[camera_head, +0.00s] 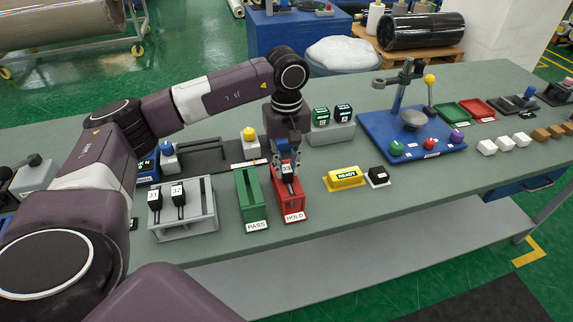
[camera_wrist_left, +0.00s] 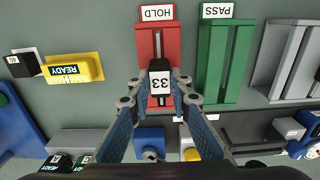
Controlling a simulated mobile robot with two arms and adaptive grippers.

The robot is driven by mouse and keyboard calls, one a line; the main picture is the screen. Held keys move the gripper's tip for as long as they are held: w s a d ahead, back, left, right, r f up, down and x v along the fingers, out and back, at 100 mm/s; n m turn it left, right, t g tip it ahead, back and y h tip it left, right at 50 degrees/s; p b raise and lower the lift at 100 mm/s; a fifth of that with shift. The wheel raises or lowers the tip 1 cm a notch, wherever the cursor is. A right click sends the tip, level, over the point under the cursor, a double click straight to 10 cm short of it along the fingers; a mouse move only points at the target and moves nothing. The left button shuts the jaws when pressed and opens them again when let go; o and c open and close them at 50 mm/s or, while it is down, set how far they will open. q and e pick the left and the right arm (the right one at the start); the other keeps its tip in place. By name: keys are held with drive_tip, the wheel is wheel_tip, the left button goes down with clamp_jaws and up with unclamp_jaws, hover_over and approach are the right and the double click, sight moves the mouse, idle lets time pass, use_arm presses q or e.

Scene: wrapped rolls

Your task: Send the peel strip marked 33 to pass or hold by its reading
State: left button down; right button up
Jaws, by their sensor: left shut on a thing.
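The peel strip marked 33 (camera_head: 288,172) has a black tab with a white label. My left gripper (camera_head: 287,176) is shut on it, over the red HOLD holder (camera_head: 291,203). In the left wrist view the strip's tab (camera_wrist_left: 160,79) sits between the fingertips (camera_wrist_left: 159,92), in line with the slot of the red holder (camera_wrist_left: 172,38). I cannot tell how deep the strip is in the slot. The green PASS holder (camera_head: 250,201) stands just left of it and looks empty. My right gripper does not show.
A grey rack (camera_head: 183,226) at left holds strips 31 and 32. A yellow READY block (camera_head: 344,179) and a black-and-white block (camera_head: 378,176) lie to the right. A blue fixture board (camera_head: 400,150) stands farther right. The bench front between the holders and its edge is clear.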

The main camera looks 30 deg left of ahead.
use_arm(q)
drive_tip(key=c, duration=1.7)
unclamp_jaws()
wheel_tip(320, 180, up, 12)
